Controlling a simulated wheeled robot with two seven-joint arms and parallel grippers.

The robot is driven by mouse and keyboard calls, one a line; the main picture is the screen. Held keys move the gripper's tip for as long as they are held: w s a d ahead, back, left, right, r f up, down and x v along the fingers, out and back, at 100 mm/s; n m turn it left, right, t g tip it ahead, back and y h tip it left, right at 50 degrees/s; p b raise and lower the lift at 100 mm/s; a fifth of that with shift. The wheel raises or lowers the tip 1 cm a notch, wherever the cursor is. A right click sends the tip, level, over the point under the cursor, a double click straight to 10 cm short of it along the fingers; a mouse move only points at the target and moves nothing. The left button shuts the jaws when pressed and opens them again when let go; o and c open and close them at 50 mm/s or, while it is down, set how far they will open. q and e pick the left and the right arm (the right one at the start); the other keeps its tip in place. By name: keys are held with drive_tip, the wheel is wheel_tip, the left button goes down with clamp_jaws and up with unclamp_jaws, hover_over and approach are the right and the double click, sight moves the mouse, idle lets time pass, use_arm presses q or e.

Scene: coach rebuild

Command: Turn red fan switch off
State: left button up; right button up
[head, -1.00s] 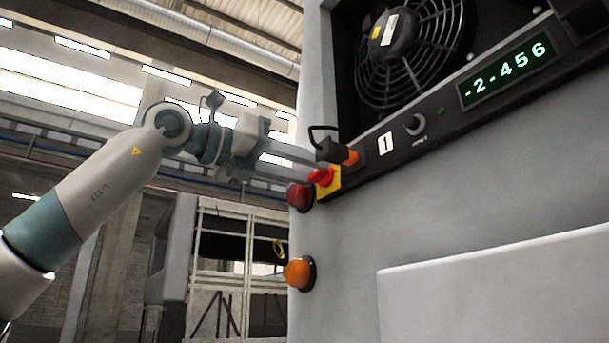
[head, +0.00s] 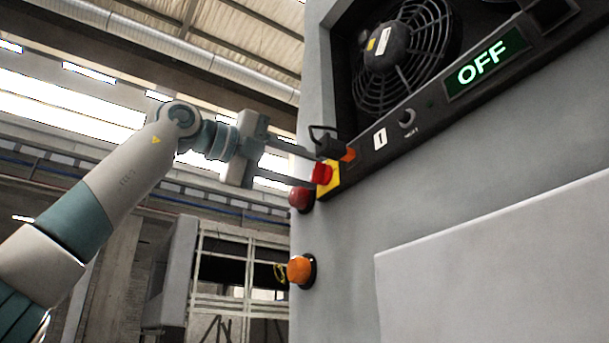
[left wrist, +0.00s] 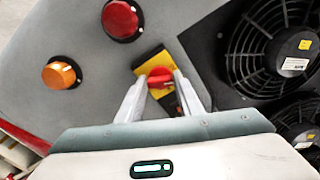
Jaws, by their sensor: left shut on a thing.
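The red fan switch (head: 321,174) is a red knob on a yellow plate at the left end of the black control strip. It also shows in the left wrist view (left wrist: 160,77). My left gripper (head: 313,171) reaches in from the left with its fingers at the knob. In the left wrist view my left gripper (left wrist: 159,83) has one finger on each side of the knob and is shut on it. My right gripper is not in view.
A red dome (head: 301,198) sits just below the switch, and an orange dome (head: 300,269) is lower on the grey cabinet. A dark bracket (head: 326,146) juts out just above the switch. A caged fan (head: 402,55) is above the strip.

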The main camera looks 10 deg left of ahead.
use_arm(q)
drive_tip(key=n+b, duration=0.1)
drive_tip(key=n, duration=0.4)
drive_tip(key=shift+f+b, duration=0.1)
drive_tip(key=shift+b, duration=0.3)
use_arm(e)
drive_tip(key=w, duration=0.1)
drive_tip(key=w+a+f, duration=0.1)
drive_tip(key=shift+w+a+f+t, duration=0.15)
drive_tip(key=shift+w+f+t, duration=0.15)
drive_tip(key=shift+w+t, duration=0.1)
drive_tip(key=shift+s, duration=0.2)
use_arm(q)
drive_tip(key=o, duration=1.1)
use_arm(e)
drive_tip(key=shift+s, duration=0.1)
